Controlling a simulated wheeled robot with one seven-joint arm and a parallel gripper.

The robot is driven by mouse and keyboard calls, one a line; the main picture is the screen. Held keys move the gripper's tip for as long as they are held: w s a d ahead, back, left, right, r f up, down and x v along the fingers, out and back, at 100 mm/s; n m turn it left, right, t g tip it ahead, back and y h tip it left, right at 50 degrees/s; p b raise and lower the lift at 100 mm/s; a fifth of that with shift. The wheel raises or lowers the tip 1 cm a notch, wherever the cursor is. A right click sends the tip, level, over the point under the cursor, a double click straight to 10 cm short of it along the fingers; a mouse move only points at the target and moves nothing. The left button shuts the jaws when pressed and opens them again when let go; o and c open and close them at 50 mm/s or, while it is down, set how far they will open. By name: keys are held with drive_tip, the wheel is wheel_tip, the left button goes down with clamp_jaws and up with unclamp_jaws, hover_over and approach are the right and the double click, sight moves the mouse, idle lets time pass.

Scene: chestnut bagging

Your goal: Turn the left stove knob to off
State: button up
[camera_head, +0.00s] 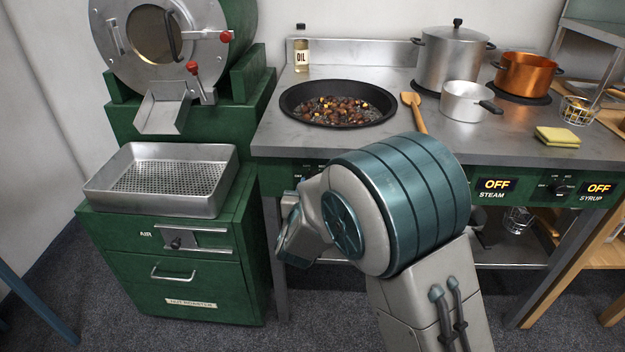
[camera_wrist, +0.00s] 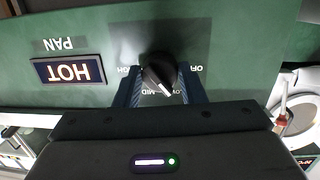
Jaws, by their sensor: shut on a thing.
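The left stove knob (camera_wrist: 160,75), black with a white pointer line, is on the green front panel in the wrist view, which shows the lettering upside down. My gripper (camera_wrist: 159,88) has one finger on each side of the knob and is shut on it. The pointer line slants down and right in the picture, between the MID and LOW marks. The OFF mark is at the right, partly behind a finger. The PAN display (camera_wrist: 69,70) beside it reads HOT. In the head view my arm hides the gripper's hold on the knob.
A black pan (camera_head: 290,103) of chestnuts sits on the stove above the panel. The STEAM display (camera_head: 495,185) and SYRUP display (camera_head: 598,188) both read OFF. The green roaster cabinet (camera_head: 165,285) stands at left, close to my arm. A wooden spoon (camera_head: 415,115) lies beside the pan.

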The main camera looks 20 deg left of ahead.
drive_tip(key=n+p, duration=0.2)
drive_tip(key=n, duration=0.3)
drive_tip(key=n+t+p, duration=0.1)
drive_tip(key=n+p, duration=0.2)
drive_tip(key=n, duration=0.2)
drive_tip(key=shift+h+p, duration=0.3)
drive_tip(key=shift+h, duration=0.1)
idle(0.3)
drive_tip(key=o, duration=1)
drive_tip(key=s, duration=0.4)
drive_tip(key=s+d, duration=0.1)
drive_tip(key=s, duration=0.8)
drive_tip(key=shift+s+d+p, duration=0.25)
drive_tip(key=shift+s+p, duration=0.15)
